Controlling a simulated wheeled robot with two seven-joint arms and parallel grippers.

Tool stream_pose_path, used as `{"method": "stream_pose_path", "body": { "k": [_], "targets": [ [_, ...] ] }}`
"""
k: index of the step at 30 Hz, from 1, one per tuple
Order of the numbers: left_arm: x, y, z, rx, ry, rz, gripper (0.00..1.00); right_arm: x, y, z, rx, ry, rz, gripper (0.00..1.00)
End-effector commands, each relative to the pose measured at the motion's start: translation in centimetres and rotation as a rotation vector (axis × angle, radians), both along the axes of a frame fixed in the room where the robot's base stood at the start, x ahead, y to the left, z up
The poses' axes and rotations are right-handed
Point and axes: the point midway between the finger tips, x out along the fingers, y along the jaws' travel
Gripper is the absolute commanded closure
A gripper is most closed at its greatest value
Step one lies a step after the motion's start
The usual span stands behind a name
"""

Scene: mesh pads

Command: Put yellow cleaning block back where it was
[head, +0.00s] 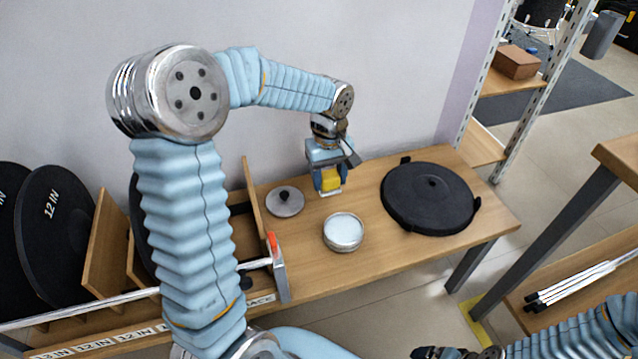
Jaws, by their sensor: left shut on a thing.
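My left gripper (329,182) points down over the back of the wooden table (390,253). It is shut on the yellow cleaning block (331,180), which shows between its fingers with a pale lower edge. I cannot tell whether the block touches the tabletop. A round metal tin (343,231) with a pale top stands in front of the block. A grey lid with a black knob (285,201) lies to the left of the gripper. My right arm shows at the bottom right, and its gripper cannot be made out clearly.
A large black round pad holder (431,197) lies on the table's right side. At the left, black discs (52,215) stand between wooden dividers (108,240). An orange-tipped tool (272,246) is at the rack's end. A shelf with white rods (575,285) is at right.

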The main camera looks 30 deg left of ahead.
Motion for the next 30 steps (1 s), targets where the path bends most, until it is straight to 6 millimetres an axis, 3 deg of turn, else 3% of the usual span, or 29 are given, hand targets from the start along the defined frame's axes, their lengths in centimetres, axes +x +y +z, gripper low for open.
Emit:
{"method": "stream_pose_path", "body": {
  "k": [3,10,17,22,30],
  "targets": [
    [2.2,1.9,-2.1,0.000,0.004,0.001,0.71,0.0,0.1,0.3,0.001,0.000,0.002,0.00],
    [4.4,3.5,-5.4,-0.001,0.001,-0.001,0.71,-0.1,0.2,0.4,0.002,0.001,0.003,0.00],
    [5.4,4.4,-7.0,0.000,0.001,0.000,0.71,-0.1,0.2,0.5,0.002,0.001,0.004,0.00],
    [5.3,4.3,-9.7,-0.001,0.002,-0.002,0.71,-0.1,0.2,0.4,0.002,0.000,0.004,0.00],
    [5.3,4.3,-9.9,0.001,-0.001,-0.002,0.71,-0.1,0.2,0.3,0.002,0.001,0.003,0.00]
  ]
}}
